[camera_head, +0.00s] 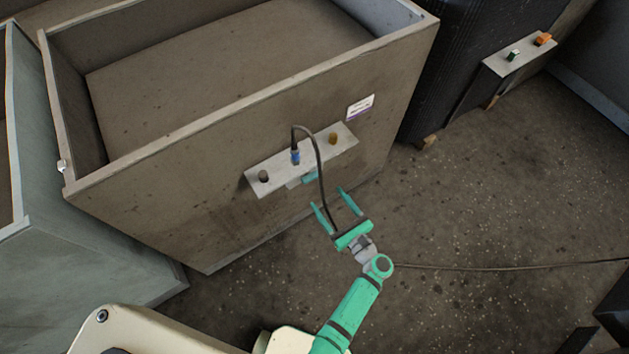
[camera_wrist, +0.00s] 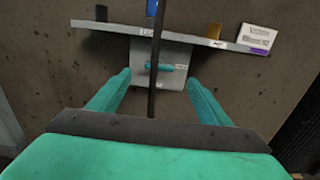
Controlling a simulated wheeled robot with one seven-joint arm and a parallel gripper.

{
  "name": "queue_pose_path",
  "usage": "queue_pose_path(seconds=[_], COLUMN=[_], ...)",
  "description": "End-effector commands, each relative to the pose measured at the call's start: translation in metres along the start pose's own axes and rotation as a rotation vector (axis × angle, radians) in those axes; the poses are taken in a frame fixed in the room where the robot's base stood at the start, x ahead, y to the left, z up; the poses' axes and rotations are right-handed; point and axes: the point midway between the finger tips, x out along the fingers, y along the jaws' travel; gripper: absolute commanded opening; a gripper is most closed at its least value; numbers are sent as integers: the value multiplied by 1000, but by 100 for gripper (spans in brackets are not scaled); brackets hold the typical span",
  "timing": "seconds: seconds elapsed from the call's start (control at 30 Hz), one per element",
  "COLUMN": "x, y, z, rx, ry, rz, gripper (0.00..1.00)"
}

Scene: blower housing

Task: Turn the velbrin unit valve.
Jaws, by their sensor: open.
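A small teal bar handle (camera_head: 310,177), the only valve-like part I see, sits on a grey plate under a shelf on the brown housing's front wall. In the wrist view the handle (camera_wrist: 159,67) lies level across the plate (camera_wrist: 172,52), partly behind a dark cable. The small labels are too small to read. My gripper (camera_head: 327,196) is open and empty, below and in front of the handle. In the wrist view my gripper (camera_wrist: 158,78) has one finger to each side of the handle, apart from it.
The dark cable (camera_head: 319,165) rises from a blue plug (camera_head: 295,156) on the shelf (camera_head: 286,171) and hangs down between my fingers. A black knob (camera_head: 263,176) and an ochre knob (camera_head: 332,138) stand on the shelf. Another unit (camera_head: 518,56) is at the right; floor lies between.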

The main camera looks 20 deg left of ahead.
Motion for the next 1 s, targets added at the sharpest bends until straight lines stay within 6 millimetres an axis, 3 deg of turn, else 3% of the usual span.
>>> queue_pose_path(seconds=[0.3, 0.5, 0.7, 0.97, 1.0], x=[56, 83, 95, 93, 93], y=[0, 2, 3, 0, 0], z=[0, 0, -1, -1, -1], rx=[-3, -3, -4, -4, -4], ry=[2, 2, 3, 3, 3], rz=[3, 4, 5, -2, -3], gripper=[72, 72, 72, 72, 65])
